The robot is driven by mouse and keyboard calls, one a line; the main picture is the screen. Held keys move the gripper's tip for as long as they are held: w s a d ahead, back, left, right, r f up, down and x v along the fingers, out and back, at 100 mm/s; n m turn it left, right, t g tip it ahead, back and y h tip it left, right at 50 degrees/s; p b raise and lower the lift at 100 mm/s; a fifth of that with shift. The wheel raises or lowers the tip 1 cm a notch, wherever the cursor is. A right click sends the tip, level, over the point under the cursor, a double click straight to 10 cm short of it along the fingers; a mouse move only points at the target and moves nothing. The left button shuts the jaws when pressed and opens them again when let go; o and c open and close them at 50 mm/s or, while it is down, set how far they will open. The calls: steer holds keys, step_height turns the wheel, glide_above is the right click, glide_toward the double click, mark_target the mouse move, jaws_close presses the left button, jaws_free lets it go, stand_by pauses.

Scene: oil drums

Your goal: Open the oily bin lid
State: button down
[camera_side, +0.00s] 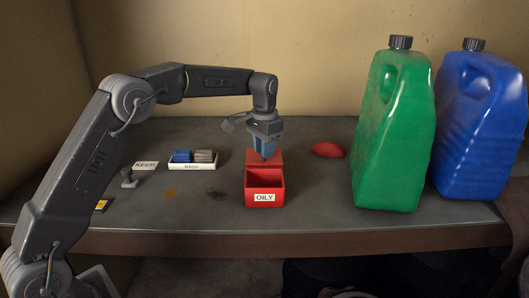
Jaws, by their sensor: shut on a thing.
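The red bin (264,197) with the white OILY label stands on the grey bench, in the middle of the view. Its top shows open, with the inside visible. The red lid (277,157) is at the bin's back edge and appears tilted up. My gripper (265,155) points down over the back of the bin, shut on the lid near its upper edge. The jaws partly cover the lid, and the exact grip point is too small to tell.
A tray labelled RAGS (193,165) holds blue and brown rags at left, near a KEEP sign (146,165). A red rounded thing (328,150) lies right of the bin. Green (394,140) and blue (478,130) jugs stand at right. Stains mark the bench left of the bin.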

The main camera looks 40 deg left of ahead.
steer(key=c, duration=0.9)
jaws_free()
steer(key=shift+c, duration=0.2)
steer(key=shift+r, duration=0.1)
step_height(320, 180, up, 14)
